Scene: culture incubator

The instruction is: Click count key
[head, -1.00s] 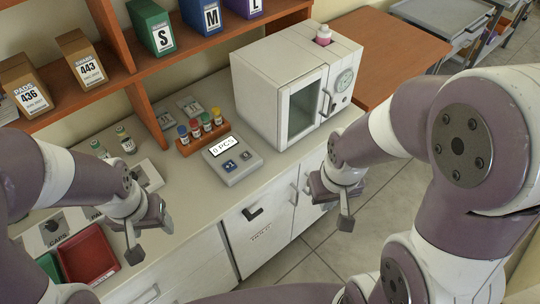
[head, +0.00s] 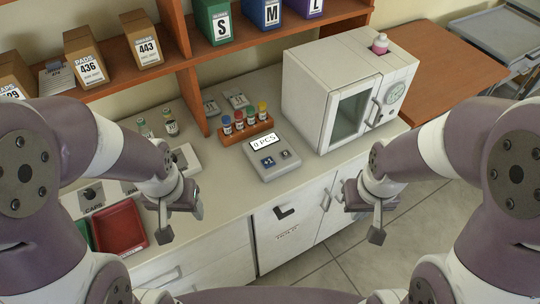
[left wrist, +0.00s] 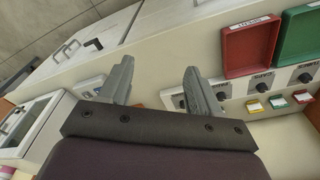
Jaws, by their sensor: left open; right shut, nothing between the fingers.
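The counter device (head: 272,158) is a grey box on the worktop, with a display (head: 264,143) reading "0 PCS" and two keys below it. The left key is a dark blue one (head: 268,162); the other key (head: 285,155) is smaller and grey-dark. Which one is the count key is too small to read. My left gripper (head: 178,215) is left of the device, above the front of the worktop, and is open and empty. It also shows in the left wrist view (left wrist: 156,85). My right gripper (head: 377,215) is to the right, in front of the cabinet, shut and empty. Neither touches the device.
A rack of capped vials (head: 246,131) stands behind the device. A white incubator (head: 345,95) stands to its right. A red tray (head: 118,230) lies on the left. Two vials (head: 170,122) stand near the shelf post. The worktop left of the device is partly clear.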

